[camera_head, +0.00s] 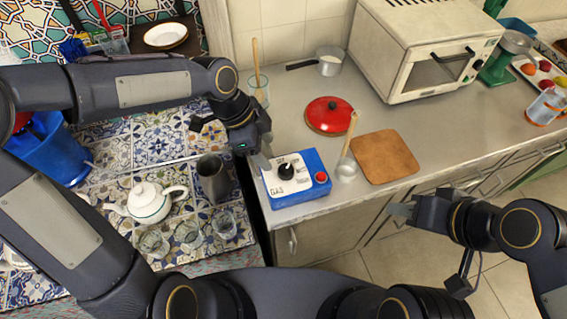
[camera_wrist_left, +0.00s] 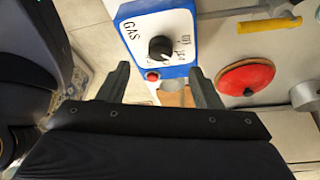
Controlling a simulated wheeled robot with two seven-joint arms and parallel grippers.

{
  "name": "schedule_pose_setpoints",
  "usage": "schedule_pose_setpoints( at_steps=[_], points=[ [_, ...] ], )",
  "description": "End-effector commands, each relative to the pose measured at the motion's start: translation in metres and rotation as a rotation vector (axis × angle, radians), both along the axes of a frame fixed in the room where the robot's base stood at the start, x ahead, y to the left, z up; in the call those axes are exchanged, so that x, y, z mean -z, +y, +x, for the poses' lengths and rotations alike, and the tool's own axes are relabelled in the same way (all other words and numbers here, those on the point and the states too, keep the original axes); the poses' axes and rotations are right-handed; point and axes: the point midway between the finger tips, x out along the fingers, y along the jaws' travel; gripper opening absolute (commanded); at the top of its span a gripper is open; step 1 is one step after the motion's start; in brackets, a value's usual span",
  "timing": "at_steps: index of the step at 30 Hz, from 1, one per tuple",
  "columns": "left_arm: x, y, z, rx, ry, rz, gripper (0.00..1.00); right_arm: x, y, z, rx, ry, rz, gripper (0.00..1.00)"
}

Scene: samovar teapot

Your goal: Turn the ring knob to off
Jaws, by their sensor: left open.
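A blue box with a white "GAS" face (camera_head: 309,192) sits at the front left corner of the counter. It carries a black ring knob (camera_head: 286,171) and a red button (camera_head: 321,177). The left wrist view also shows the knob (camera_wrist_left: 161,48), with a white pointer mark and small lettering around it. My left gripper (camera_head: 263,162) is at the box's left side in the head view. In the wrist view its fingers (camera_wrist_left: 160,85) are wide apart and empty, with the knob beyond them, apart from both. My right gripper (camera_head: 401,208) is off the counter's front edge, far from the box; its jaw gap is unclear.
A red lid (camera_head: 329,115), a brown board (camera_head: 384,157) and a small cup with a wooden handle (camera_head: 346,168) lie right of the box. A glass with a wooden spoon (camera_head: 258,90) stands behind. A teapot (camera_head: 149,202) and jug (camera_head: 212,179) are on the tiled table.

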Motion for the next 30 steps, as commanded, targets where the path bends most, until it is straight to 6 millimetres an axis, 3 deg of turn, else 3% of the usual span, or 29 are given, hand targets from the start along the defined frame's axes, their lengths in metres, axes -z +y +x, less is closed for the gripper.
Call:
schedule_pose_setpoints(
  at_steps=[8, 21, 30],
  points=[
    [0.018, -0.019, 0.005, 0.087, -0.004, -0.018, 0.59, -0.002, 0.000, 0.000, 0.000, 0.000, 0.000, 0.36],
    [0.074, -0.041, 0.004, 0.081, -0.004, -0.018, 0.59, -0.006, 0.000, 0.000, 0.000, 0.000, 0.000, 0.36],
    [0.078, -0.043, 0.004, 0.081, -0.006, -0.018, 0.59, -0.006, 0.000, 0.000, 0.000, 0.000, 0.000, 0.36]
  ],
)
